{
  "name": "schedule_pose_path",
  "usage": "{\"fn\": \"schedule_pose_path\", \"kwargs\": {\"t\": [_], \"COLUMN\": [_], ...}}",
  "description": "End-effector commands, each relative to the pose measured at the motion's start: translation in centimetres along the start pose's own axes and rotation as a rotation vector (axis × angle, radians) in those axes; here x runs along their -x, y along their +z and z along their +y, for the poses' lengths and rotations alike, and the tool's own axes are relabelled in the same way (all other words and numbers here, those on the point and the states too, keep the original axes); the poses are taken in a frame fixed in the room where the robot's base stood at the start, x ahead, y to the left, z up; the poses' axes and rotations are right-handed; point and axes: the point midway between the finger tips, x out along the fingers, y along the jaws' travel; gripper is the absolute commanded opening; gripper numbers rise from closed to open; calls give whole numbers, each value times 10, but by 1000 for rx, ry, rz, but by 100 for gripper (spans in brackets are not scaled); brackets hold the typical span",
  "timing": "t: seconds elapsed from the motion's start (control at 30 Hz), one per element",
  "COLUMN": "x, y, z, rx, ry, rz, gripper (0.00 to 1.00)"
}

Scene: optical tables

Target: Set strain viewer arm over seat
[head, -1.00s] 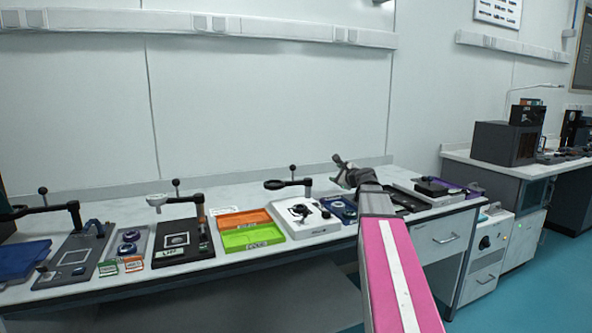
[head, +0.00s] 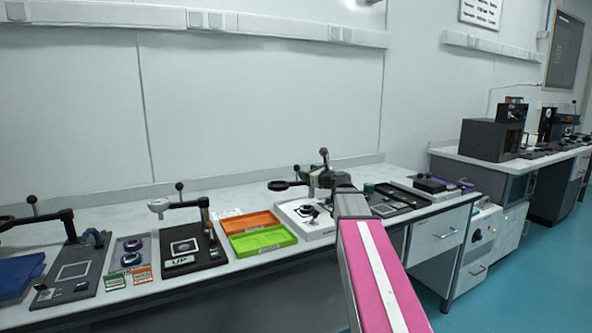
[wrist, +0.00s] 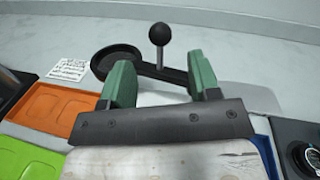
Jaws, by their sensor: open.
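A black swing arm with a ring (head: 278,186) at its left end stands over a white base (head: 292,215) in the head view. In the wrist view the same black arm (wrist: 146,69) runs across, with a ball knob (wrist: 160,34) upright on it. My gripper (wrist: 162,80) is open, its green fingers apart. The knob shows between and beyond them, with no visible grip on it. In the head view my gripper (head: 322,178) is at the right end of this arm, partly hiding it. The seat under the ring is hard to make out.
Orange (head: 250,221) and green (head: 262,240) trays lie left of the white base. A black base marked UP (head: 192,262) with a pale ring arm (head: 160,204) stands further left. A dark plate (head: 393,200) lies to the right. A wall (head: 260,110) closes the back.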

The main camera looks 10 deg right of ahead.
Motion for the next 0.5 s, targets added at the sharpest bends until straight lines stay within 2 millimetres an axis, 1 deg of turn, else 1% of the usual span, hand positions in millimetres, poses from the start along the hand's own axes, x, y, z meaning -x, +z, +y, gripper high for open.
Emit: {"fn": "schedule_pose_path", "kwargs": {"t": [0.03,0.3,0.4,0.5], "x": [-12,-60,-71,-77], "y": [0,0,0,0], "z": [-2,-2,-2,-1], "rx": [0,1,2,2], "ry": [1,0,0,0], "rz": [0,1,1,1], "gripper": [56,56,56,56]}}
